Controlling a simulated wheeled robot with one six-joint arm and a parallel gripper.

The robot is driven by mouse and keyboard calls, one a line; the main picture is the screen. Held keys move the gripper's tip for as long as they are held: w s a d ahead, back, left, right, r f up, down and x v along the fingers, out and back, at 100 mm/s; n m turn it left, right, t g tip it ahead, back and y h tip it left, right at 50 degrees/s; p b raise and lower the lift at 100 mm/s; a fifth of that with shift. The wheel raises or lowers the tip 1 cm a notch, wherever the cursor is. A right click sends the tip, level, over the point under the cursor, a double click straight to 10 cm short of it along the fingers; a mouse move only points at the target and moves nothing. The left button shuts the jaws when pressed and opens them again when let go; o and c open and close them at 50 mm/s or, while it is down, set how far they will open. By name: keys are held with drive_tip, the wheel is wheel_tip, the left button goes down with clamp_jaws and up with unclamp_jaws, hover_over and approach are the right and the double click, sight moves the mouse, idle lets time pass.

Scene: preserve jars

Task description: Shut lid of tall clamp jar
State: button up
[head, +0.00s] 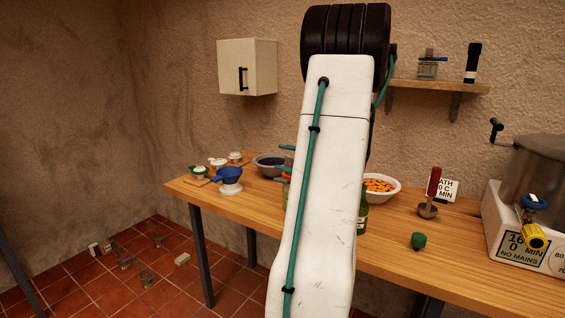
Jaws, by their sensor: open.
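No tall clamp jar can be made out for certain. A strip of green glass (363,212) shows at the right edge of my arm, and the arm hides the rest of it. It may be part of a jar; its lid is not visible. My gripper (285,158) is mostly hidden behind my white arm. Two teal finger-like tips stick out to the left, apart from each other, above the table near the dark bowl. Nothing is seen between them. A small orange patch (285,180) shows just below them.
The wooden table (450,262) holds a dark bowl (268,166), a blue funnel (227,176), a bowl of orange pieces (381,185), a red-handled tool (432,190), a green knob-like object (418,241) and a large pot (535,170). The front right tabletop is clear. A shelf (440,86) hangs behind.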

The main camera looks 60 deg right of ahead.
drive_tip(key=s+a+r, duration=0.1)
drive_tip(key=s+a, duration=0.7)
drive_tip(key=a, duration=0.1)
drive_tip(key=shift+s, duration=0.35)
drive_tip(key=shift+a, duration=0.1)
